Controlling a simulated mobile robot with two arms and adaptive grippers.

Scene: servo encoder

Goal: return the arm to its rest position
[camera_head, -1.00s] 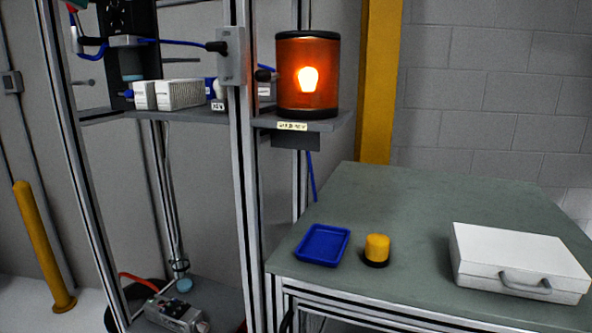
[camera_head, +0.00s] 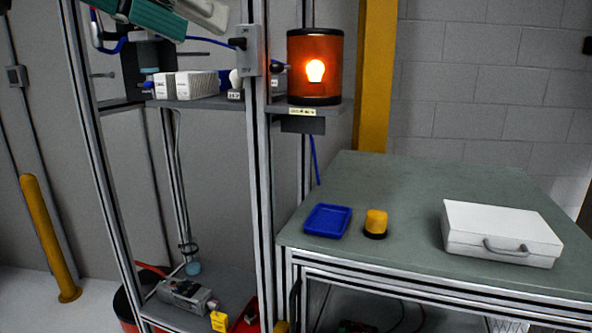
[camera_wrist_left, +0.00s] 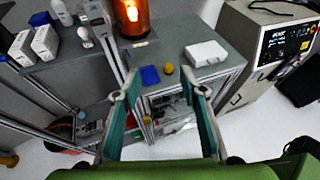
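My left gripper (camera_head: 172,12) shows only partly at the top left of the head view, in front of the upper part of the metal rack. In the left wrist view its two teal fingers (camera_wrist_left: 157,82) stand apart with nothing held between them. The fingers point toward the rack and the bench, well clear of both. My right gripper is in neither view.
A glowing orange lamp (camera_head: 315,90) stands on the rack's side shelf. The green bench (camera_head: 400,185) holds a blue tray (camera_head: 327,220), a yellow-capped piece (camera_head: 375,223) and a white case (camera_head: 502,235). White boxes (camera_head: 187,84) sit on the rack shelf.

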